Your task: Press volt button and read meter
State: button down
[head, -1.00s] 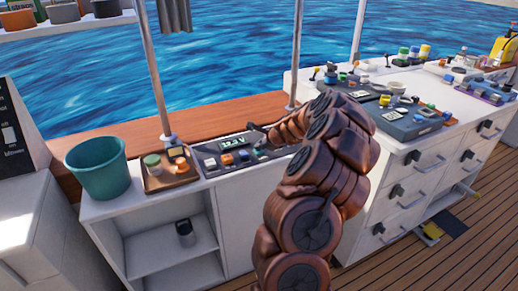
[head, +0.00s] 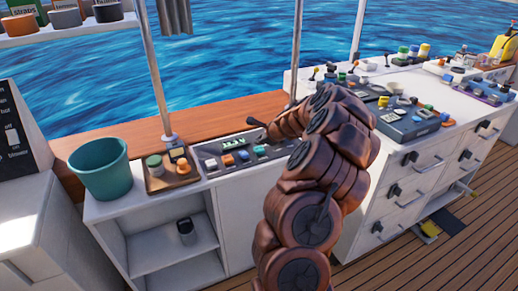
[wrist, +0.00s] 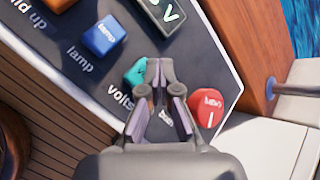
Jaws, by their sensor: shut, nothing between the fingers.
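The control panel (head: 205,172) lies on the low white counter. Its meter (head: 232,142) has a lit greenish display, too small to read in the head view. In the wrist view the meter (wrist: 167,12) is cut off by the top edge, with only a "V" legible. The teal volts button (wrist: 134,74) sits beside its "volts" label. My gripper (wrist: 160,66) is shut and empty, its fingertips just right of that button and partly overlapping it. I cannot tell whether they touch it. In the head view my arm hides most of the gripper.
A tray (head: 160,184) with jars and a teal bucket (head: 100,170) stand left of the panel. A pole (head: 297,50) rises behind it. Crowded counters lie to the right.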

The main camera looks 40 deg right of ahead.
aim_at(260, 150)
jog(key=shift+r+p, duration=2)
jog(key=shift+r, duration=0.4)
